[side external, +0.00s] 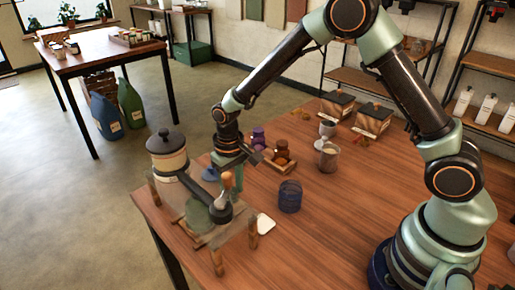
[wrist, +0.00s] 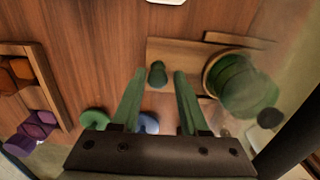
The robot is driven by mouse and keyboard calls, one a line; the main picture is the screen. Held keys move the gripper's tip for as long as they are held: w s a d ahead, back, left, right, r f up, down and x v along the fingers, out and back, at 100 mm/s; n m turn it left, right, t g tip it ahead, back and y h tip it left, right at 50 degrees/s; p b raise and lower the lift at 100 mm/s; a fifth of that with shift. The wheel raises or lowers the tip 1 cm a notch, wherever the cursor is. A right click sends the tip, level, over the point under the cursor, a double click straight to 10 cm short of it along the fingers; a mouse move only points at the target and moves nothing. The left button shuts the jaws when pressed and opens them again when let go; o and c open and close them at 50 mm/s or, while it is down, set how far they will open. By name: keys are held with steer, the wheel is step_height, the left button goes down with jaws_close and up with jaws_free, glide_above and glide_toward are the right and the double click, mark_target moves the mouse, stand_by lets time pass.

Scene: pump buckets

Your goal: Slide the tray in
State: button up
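In the wrist view a light wooden tray (wrist: 190,50) lies on the table, with a small dark green knob (wrist: 157,73) at its left end. A round green container (wrist: 240,85) sits on its right part; it also shows behind a clear panel in the side view (side external: 197,214). My gripper (wrist: 160,72) is open, one finger on each side of the knob, with a visible gap at both. I cannot tell how high the fingertips are. In the side view my gripper (side external: 231,182) points down beside the stand with the cream, dark-lidded canister (side external: 167,160); the tray is mostly hidden there.
A wooden box with purple and orange jars (side external: 275,164) stands behind my gripper. A blue disc (side external: 210,174) lies near the stand.

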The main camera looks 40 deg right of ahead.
steer(key=shift+r, duration=3.4)
steer(key=shift+r, duration=0.1)
steer(key=shift+d+r, duration=0.15)
steer(key=shift+r, duration=0.15)
steer(key=s+d+r+t, duration=0.5)
steer(key=s+d+r, duration=0.5)
steer(key=s+r, duration=0.4)
steer(key=shift+s+d+r+t, duration=0.25)
steer(key=shift+r+t, duration=0.05)
steer(key=shift+r, duration=0.1)
